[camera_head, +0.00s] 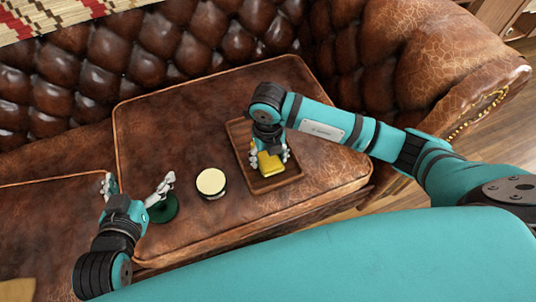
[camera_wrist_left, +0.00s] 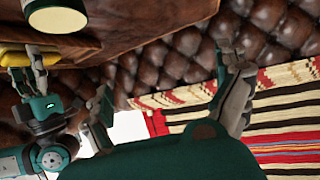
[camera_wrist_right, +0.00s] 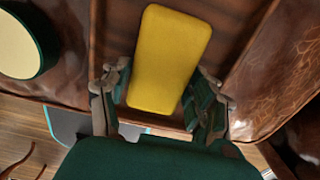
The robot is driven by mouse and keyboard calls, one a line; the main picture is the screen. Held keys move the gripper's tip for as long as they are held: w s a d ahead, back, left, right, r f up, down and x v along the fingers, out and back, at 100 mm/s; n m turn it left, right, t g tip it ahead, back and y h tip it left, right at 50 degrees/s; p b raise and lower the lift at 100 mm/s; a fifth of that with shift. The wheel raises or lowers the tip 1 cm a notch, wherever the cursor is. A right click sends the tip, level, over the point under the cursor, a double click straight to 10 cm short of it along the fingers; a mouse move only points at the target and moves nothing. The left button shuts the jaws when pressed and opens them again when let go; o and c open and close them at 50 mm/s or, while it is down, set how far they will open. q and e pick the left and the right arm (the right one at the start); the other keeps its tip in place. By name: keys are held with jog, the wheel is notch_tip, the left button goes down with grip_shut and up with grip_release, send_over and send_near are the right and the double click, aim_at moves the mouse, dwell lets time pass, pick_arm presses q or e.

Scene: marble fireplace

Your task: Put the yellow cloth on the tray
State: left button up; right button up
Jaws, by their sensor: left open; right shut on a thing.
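The yellow cloth (camera_head: 269,163) is a folded, block-like pad over the brown wooden tray (camera_head: 287,182). The tray lies on the right seat cushion of the leather sofa. My right gripper (camera_head: 269,156) points down over the tray and is shut on the cloth. In the right wrist view the cloth (camera_wrist_right: 168,60) reaches out from between the fingers, above the tray floor (camera_wrist_right: 232,30). I cannot tell whether the cloth touches the tray. My left gripper (camera_head: 139,187) is open and empty over the cushion, left of the tray.
A round green container with a cream top (camera_head: 211,183) stands between the left gripper and the tray. A dark green round object (camera_head: 163,208) sits beside the left gripper. The tufted backrest (camera_head: 150,55) rises behind, with a striped blanket (camera_head: 50,15) on top.

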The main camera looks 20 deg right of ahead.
jog(key=o, duration=1)
jog(key=shift+o, duration=0.2)
jog(key=shift+r, duration=0.1)
